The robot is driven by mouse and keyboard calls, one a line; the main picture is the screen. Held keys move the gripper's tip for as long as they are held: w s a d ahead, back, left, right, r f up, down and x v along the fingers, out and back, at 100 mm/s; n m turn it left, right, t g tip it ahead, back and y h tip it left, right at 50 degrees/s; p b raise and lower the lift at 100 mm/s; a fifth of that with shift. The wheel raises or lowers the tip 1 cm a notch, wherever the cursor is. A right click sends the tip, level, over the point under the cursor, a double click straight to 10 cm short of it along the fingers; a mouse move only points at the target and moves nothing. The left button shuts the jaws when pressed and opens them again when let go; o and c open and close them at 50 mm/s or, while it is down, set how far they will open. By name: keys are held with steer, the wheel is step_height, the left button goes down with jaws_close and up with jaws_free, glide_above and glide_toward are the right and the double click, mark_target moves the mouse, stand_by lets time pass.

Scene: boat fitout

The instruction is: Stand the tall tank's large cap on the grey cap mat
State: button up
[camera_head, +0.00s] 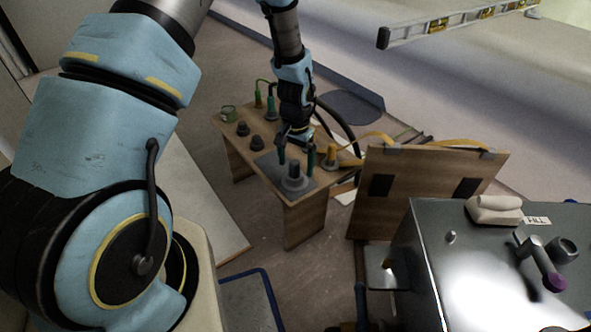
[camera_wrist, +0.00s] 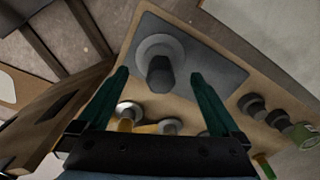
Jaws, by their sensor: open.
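The large cap (camera_head: 294,182), a wide pale flange with a dark upright knob, stands on the grey cap mat (camera_head: 265,163) at the near end of a small wooden bench. My gripper (camera_head: 296,160) is open above the cap. In the wrist view its two green fingers (camera_wrist: 160,76) are spread left and right of the knob, with gaps showing on both sides. Nothing is held.
A yellow fitting (camera_head: 331,153) stands right of my gripper. A wooden panel (camera_head: 425,190) and a grey metal tank (camera_head: 440,270) stand at the right.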

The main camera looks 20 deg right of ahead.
step_height(320, 180, up, 8)
steer(key=shift+a+p, duration=0.1)
steer(key=shift+p, duration=0.5)
steer(key=w+a+r+n, duration=0.2)
steer(key=a+r+n, duration=0.2)
steer(key=a+r, duration=0.7)
steer(key=s+a+r+n, duration=0.2)
steer(key=s+a, duration=0.1)
steer(key=a, duration=0.5)
steer(key=s+a+r+n+t, duration=0.1)
steer(key=s+a+r+n, duration=0.2)
steer(key=a, duration=0.6)
steer(key=shift+s+r+t, duration=0.25)
steer(key=shift+s+t, duration=0.05)
steer(key=shift+s, duration=0.15)
steer(key=shift+a, duration=0.1)
step_height(320, 180, up, 25)
steer(key=p, duration=2.5)
